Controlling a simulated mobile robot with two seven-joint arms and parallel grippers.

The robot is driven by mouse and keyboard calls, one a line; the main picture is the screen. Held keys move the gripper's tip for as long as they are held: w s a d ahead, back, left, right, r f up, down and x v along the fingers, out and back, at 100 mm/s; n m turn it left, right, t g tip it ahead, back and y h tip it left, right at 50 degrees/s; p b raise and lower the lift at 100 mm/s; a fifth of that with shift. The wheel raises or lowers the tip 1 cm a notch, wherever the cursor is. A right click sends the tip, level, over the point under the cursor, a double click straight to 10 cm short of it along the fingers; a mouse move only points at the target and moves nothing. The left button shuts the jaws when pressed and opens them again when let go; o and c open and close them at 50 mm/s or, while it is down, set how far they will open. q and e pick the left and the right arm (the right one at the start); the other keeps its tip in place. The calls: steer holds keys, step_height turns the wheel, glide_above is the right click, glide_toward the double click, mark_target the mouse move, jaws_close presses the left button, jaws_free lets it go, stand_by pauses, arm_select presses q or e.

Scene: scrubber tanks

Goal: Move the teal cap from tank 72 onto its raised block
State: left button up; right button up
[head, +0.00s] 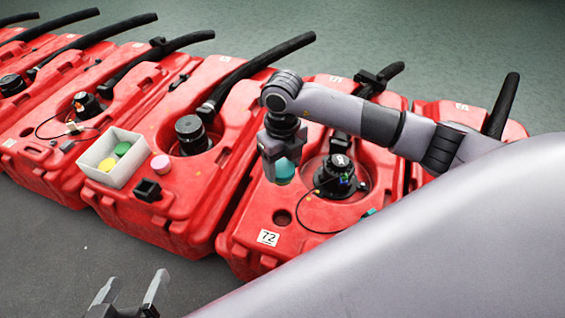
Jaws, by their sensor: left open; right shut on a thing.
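Tank 72 (245,250) is a red tank with a white "72" label near its front edge. My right gripper (283,160) points down over it and is shut on the teal cap (284,173). The cap is over the tank top, left of a black round fitting (335,178) and behind a dark round hole (282,217). I cannot tell whether the cap touches the tank. I cannot make out a raised block on tank 72 for certain. My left gripper (130,290) is open and empty over the grey floor at the bottom left.
The red tank to the left carries a white box (112,172) holding yellow and green caps, a pink cap (160,164) and a black block (147,190). Black hoses rise behind the tanks. A thin cable with a small teal end (369,212) lies on tank 72.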

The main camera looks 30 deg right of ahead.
mark_target(282, 168)
steer(key=shift+r+p, duration=0.55)
steer(key=shift+r, duration=0.2)
stand_by(0.4)
steer(key=shift+r+p, duration=1.95)
steer(key=shift+r, duration=0.4)
steer(key=shift+f, duration=0.1)
